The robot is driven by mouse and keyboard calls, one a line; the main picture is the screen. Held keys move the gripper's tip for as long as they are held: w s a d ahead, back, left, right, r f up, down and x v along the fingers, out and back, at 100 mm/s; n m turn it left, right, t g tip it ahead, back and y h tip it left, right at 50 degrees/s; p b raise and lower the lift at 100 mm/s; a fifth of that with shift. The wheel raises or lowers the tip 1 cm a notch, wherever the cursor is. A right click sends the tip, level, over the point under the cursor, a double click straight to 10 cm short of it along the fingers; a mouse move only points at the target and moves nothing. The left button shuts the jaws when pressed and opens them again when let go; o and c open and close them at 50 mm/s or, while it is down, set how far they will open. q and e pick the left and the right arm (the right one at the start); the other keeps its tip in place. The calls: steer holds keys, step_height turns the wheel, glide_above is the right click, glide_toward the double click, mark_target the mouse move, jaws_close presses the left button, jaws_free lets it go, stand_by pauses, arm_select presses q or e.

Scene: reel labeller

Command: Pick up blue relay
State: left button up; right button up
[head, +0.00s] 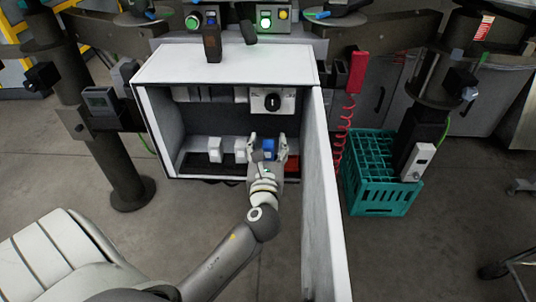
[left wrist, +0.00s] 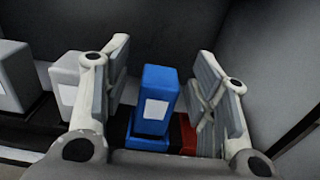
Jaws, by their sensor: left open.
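The blue relay (head: 269,147) stands upright near the right end of a row on the floor of the open cabinet (head: 230,65). In the left wrist view the blue relay (left wrist: 157,98) shows a pale label on its front. My left gripper (head: 267,140) reaches into the cabinet, and in the left wrist view its open fingers (left wrist: 160,85) stand on either side of the relay. I see gaps between the relay and both fingers. White relays (head: 215,149) stand to the left of the blue one. My right gripper is not in view.
The cabinet door (head: 325,190) stands open to the right of my left arm. A red block (left wrist: 188,135) sits low beside the right finger. A rotary switch (head: 272,102) is above the row. A green crate (head: 380,190) stands on the floor at right.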

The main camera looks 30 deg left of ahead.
arm_select(q)
steer(key=shift+w+a, duration=0.2)
steer(key=shift+w, duration=0.15)
steer(key=c, duration=1.1)
steer(key=shift+c, duration=0.2)
steer(key=shift+r, duration=0.15)
